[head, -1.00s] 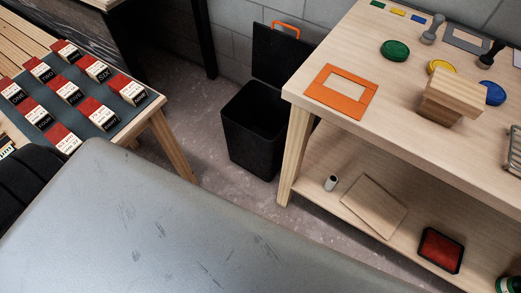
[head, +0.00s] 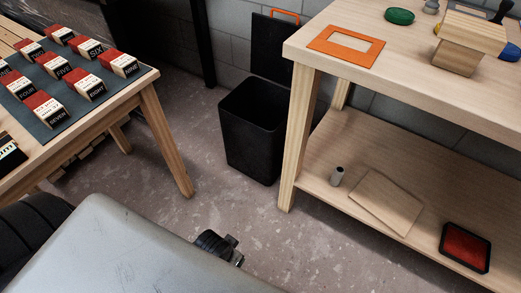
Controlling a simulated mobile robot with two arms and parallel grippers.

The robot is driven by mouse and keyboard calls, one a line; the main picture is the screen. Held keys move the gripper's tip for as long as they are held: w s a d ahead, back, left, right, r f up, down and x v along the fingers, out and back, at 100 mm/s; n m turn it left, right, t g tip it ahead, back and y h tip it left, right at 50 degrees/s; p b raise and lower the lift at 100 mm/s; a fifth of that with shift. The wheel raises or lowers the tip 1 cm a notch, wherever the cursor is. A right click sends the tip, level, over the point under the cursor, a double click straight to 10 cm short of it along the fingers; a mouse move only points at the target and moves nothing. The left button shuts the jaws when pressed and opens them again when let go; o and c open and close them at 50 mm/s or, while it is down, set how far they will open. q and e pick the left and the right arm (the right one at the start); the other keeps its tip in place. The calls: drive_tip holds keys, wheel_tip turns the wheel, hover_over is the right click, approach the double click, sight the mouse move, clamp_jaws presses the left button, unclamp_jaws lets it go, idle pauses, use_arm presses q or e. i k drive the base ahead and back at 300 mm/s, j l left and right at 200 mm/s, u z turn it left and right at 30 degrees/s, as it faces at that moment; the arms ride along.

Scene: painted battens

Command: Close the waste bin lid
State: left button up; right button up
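The black waste bin (head: 252,135) stands on the floor between the two tables, beside the left front leg of the right table. Its top is open and its inside is dark. The black lid (head: 270,50) stands raised behind the bin, near the grey block wall, with an orange handle (head: 286,15) along its top edge. The table's corner hides the right part of the lid, and the table leg is close to the bin's right side.
The right table (head: 410,85) has an orange frame (head: 320,41) at its near corner and a lower shelf (head: 340,153) with several items. The left table (head: 135,100) bears labelled blocks on a dark mat (head: 120,82). Bare floor (head: 215,190) lies in front of the bin.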

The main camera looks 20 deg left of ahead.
sight(269, 34)
drive_tip(key=i+j+z, duration=0.2)
drive_tip(key=i+j, duration=0.15)
drive_tip(key=j, duration=0.3)
drive_tip(key=i+j+z, duration=0.1)
drive_tip(key=j, duration=0.25)
drive_tip(key=i+j+z, duration=0.1)
drive_tip(key=j, duration=0.25)
drive_tip(key=i+j+z, duration=0.1)
drive_tip(key=i+j, duration=0.15)
drive_tip(key=j, duration=0.15)
